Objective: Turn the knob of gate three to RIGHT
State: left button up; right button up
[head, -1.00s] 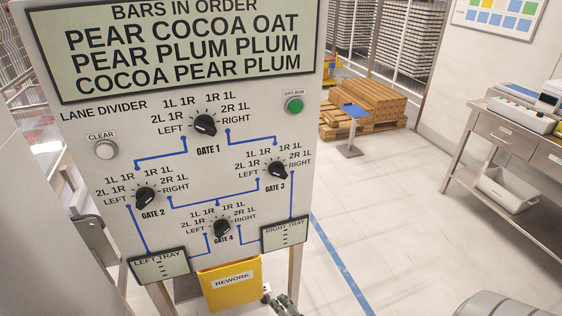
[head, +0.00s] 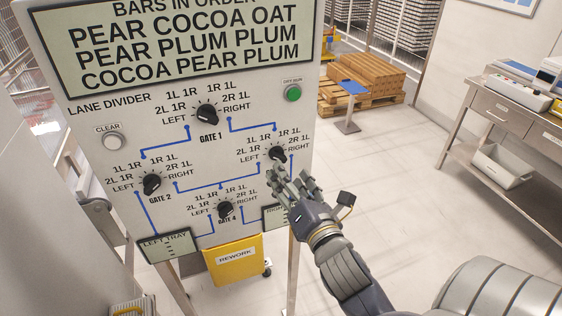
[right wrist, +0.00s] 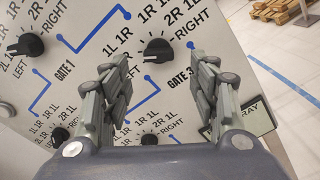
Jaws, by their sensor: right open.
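The gate three knob (head: 277,153) is a black pointer knob on the upright lane divider panel, ringed by printed labels with RIGHT at its right. In the right wrist view the knob (right wrist: 158,49) shows just past the fingertips, unobstructed; I cannot clearly tell which label it points to. My right gripper (head: 287,180) is just below and in front of it, apart from it. In the right wrist view its fingers (right wrist: 166,72) are spread with nothing between them. The gripper hides part of the right tray display (head: 272,215). My left gripper is out of view.
The panel also carries the gate 1 knob (head: 206,114), gate 2 knob (head: 152,183) and gate 4 knob (head: 225,209). A white CLEAR button (head: 113,141) and a green button (head: 293,93) flank them. A yellow REWORK bin (head: 233,261) hangs below. Open floor lies right.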

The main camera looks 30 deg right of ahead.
aim_at(280, 159)
jog(key=x, duration=0.1)
jog(key=p+x, duration=0.1)
jog(key=x, duration=0.2)
jog(key=shift+w+d+r, duration=0.1)
jog(key=shift+w+r, duration=0.15)
jog(key=shift+w, duration=0.1)
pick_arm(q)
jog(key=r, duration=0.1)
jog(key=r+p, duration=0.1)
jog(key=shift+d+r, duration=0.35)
pick_arm(e)
jog(key=shift+x, duration=0.8)
jog(key=shift+f, duration=0.15)
jog(key=c, duration=1.1)
